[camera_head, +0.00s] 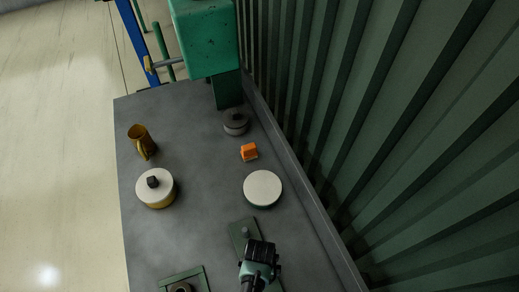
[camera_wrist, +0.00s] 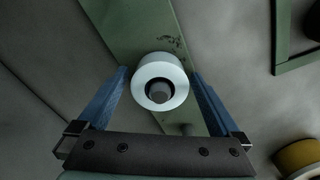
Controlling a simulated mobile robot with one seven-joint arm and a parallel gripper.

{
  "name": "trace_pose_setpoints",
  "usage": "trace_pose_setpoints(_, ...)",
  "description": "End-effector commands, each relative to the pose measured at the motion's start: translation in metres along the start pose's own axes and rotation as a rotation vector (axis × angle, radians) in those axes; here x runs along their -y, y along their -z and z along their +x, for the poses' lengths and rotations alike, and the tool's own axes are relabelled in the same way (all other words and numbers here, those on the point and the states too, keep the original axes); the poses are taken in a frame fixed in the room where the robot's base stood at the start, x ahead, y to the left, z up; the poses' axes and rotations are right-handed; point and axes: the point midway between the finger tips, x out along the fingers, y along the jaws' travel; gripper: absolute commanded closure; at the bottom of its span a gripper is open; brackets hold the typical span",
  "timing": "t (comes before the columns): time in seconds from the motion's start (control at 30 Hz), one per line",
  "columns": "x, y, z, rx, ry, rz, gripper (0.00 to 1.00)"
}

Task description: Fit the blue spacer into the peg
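The spacer, a pale blue-white ring (camera_wrist: 143,77), shows in the wrist view above a green plate (camera_wrist: 125,27). A grey round peg top (camera_wrist: 159,92) shows inside its hole; how far down the ring sits around it I cannot tell. My gripper (camera_wrist: 159,71) has its two blue fingers on either side of the ring, with a thin gap at each side, so it looks open. In the head view my gripper (camera_head: 259,254) is over the near part of the green plate (camera_head: 238,224) and hides the ring. A small grey peg (camera_head: 245,232) stands on the plate there.
A white-topped round tin (camera_head: 263,187), an orange block (camera_head: 249,152) and a grey canister (camera_head: 235,123) stand farther back. At left are a yellow, white-topped tin (camera_head: 156,200) and a brass jug (camera_head: 140,139). A green square frame (camera_head: 172,277) lies near left. A ribbed wall (camera_head: 400,130) bounds the right.

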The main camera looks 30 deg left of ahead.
Motion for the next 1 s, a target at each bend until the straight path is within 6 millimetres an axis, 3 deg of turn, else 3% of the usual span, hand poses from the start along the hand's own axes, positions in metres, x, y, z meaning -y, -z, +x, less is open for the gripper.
trace_pose_setpoints(0.37,0.000,0.000,-0.012,-0.001,0.000,0.000,0.00)
trace_pose_setpoints(1.0,0.000,0.001,-0.117,-0.003,0.000,0.000,0.00)
